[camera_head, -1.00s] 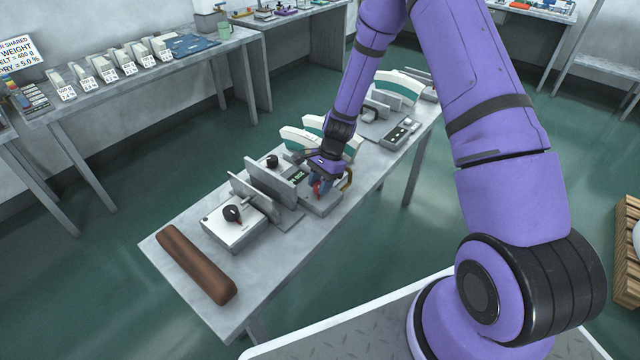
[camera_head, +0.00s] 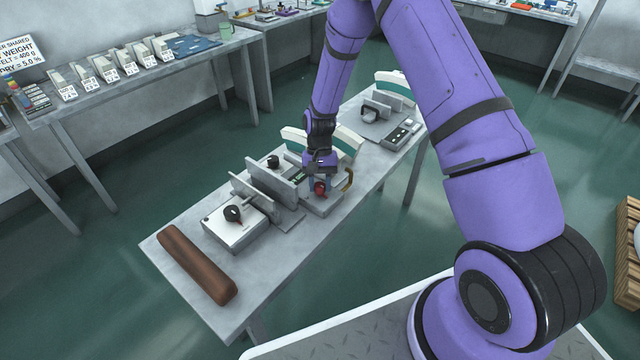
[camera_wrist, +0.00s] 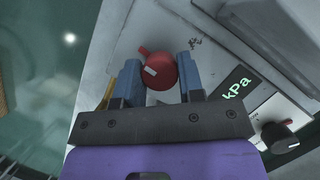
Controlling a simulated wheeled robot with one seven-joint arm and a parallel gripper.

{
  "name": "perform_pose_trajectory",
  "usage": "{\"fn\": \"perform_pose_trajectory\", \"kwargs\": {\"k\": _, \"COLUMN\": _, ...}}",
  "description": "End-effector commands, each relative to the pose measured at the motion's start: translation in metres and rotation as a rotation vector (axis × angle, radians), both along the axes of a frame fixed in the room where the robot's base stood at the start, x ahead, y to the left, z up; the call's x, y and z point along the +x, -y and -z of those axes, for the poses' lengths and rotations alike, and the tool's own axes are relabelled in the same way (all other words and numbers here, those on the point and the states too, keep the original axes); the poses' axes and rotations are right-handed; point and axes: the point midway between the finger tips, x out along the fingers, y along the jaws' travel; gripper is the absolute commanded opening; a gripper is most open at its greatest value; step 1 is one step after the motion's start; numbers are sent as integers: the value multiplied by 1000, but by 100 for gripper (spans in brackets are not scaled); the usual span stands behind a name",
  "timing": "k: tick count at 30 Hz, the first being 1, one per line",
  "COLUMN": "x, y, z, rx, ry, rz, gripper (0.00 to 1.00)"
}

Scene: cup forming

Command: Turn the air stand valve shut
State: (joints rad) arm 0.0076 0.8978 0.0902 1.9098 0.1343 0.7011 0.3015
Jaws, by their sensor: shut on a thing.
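The air stand's red valve knob (camera_wrist: 158,71) shows in the wrist view with a white mark on its top and a small red lug at its upper left. My gripper (camera_wrist: 160,72) has its two blue fingers on either side of the knob and is shut on it. In the head view the red knob (camera_head: 320,188) sits on a grey base (camera_head: 322,206) on the table, with my gripper (camera_head: 320,182) over it. A green kPa display (camera_wrist: 237,84) is lit to the right of the knob in the wrist view.
Upright grey plates (camera_head: 268,182) and a white box with a black knob (camera_head: 233,224) stand to the left. A brown roll (camera_head: 197,265) lies at the near table end. A brass-coloured curved part (camera_head: 348,180) is close to the gripper's right.

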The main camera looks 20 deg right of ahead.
Motion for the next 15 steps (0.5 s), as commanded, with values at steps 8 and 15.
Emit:
{"fn": "perform_pose_trajectory", "kwargs": {"k": 8, "x": 1, "y": 0, "z": 0, "rx": -1, "ry": 2, "rz": -90, "gripper": 12}}
{"fn": "perform_pose_trajectory", "kwargs": {"k": 15, "x": 1, "y": 0, "z": 0, "rx": 0, "ry": 2, "rz": -110, "gripper": 12}}
